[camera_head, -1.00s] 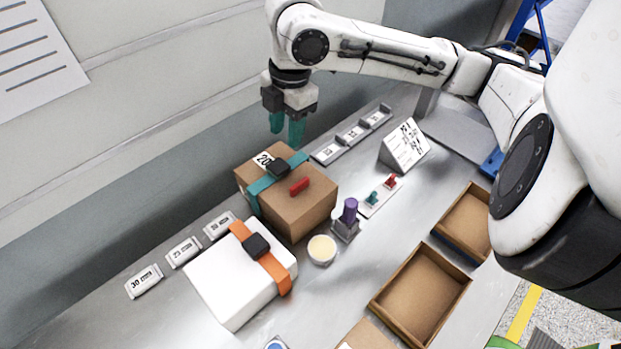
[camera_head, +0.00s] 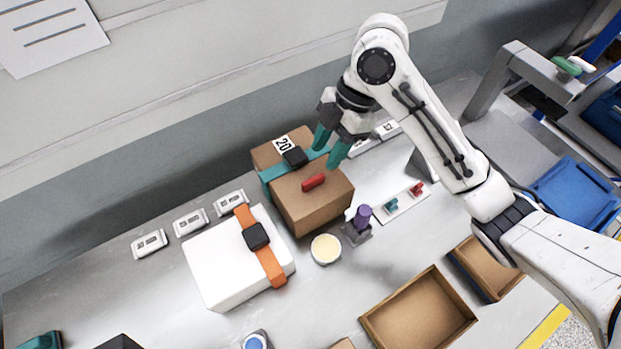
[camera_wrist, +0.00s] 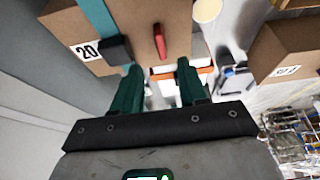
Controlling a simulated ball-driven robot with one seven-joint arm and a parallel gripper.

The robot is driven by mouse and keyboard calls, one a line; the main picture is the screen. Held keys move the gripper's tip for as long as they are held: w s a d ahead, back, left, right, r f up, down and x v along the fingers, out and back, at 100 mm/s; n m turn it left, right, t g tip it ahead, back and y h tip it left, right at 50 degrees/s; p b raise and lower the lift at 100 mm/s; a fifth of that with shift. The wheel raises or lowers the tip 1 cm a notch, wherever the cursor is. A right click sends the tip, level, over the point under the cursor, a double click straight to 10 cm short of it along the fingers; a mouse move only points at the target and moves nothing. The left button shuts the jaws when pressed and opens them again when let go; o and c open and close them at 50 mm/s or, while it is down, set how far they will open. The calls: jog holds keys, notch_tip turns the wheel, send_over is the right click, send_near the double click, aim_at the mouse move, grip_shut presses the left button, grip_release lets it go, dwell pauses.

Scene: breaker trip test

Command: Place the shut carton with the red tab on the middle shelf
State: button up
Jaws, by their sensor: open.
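The brown carton (camera_head: 318,208) stands shut on the metal bench, with a red tab (camera_head: 313,182) on its top, a teal strap, a black block and a label reading 20. In the wrist view the carton (camera_wrist: 135,20) fills the upper left, with the red tab (camera_wrist: 159,41) just beyond the fingers. My gripper (camera_head: 330,150) has teal fingers, is open and empty, and is over the carton's back right side. In the wrist view its fingers (camera_wrist: 157,88) are apart with nothing between them. I cannot tell whether a finger touches the carton. No middle shelf can be made out.
A white box (camera_head: 222,270) with an orange strap stands left of the carton. A cream-topped round dish (camera_head: 326,249) and a purple-topped post (camera_head: 361,218) are close at its front right. Open trays (camera_head: 418,310) lie at front right. Small labelled blocks (camera_head: 190,222) line the back.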

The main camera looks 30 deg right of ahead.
aim_at(314, 178)
jog(key=shift+x, duration=3.95)
jog(key=shift+s+d, duration=0.1)
jog(key=shift+d, duration=0.05)
grip_shut()
